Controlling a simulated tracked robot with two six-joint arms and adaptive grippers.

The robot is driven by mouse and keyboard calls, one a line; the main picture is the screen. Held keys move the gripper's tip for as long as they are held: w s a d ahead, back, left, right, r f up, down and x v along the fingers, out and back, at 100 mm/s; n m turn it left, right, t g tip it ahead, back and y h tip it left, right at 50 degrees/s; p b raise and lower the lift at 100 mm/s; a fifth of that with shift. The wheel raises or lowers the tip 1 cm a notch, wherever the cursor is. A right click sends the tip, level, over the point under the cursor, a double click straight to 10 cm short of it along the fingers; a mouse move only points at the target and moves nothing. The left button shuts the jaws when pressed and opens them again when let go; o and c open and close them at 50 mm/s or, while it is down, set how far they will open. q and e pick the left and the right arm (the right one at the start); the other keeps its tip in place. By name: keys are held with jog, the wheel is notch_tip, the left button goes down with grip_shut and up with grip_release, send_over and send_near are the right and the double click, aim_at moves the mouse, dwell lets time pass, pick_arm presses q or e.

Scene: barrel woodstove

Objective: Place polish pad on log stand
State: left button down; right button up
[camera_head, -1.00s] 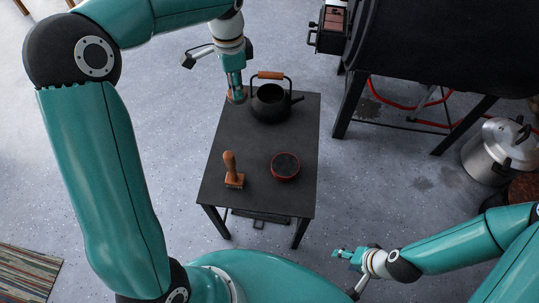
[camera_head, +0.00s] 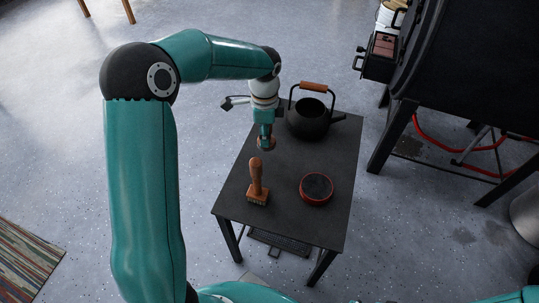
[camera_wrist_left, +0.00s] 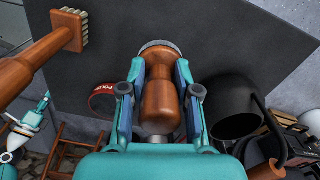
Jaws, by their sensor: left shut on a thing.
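My left gripper (camera_head: 265,140) is shut on the polish pad (camera_head: 266,143), over the left side of the dark table. In the left wrist view, the gripper (camera_wrist_left: 160,95) has a finger on each side of the pad's turned wooden handle (camera_wrist_left: 160,102); the pad's round grey rim shows at the far end. I cannot tell how far it is above the table. My right gripper (camera_wrist_left: 38,106) shows small at the left of the wrist view, its fingers too small to read. I cannot make out the log stand for certain in either view.
The dark table (camera_head: 295,165) holds a black kettle (camera_head: 310,118) at the back, a wooden-handled brush (camera_head: 257,186) at the front left and a red-rimmed polish tin (camera_head: 316,188) at the front right. The black stove (camera_head: 480,80) stands to the right. Open floor lies left.

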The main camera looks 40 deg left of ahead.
pick_arm(q)
jog(key=shift+f+b, duration=0.85)
jog(key=shift+f, duration=2.7)
jog(key=c, duration=0.8)
grip_release()
jog(key=shift+f, duration=0.1)
jog(key=shift+c, duration=0.2)
notch_tip(320, 180, up, 12)
jog(key=p, duration=0.3)
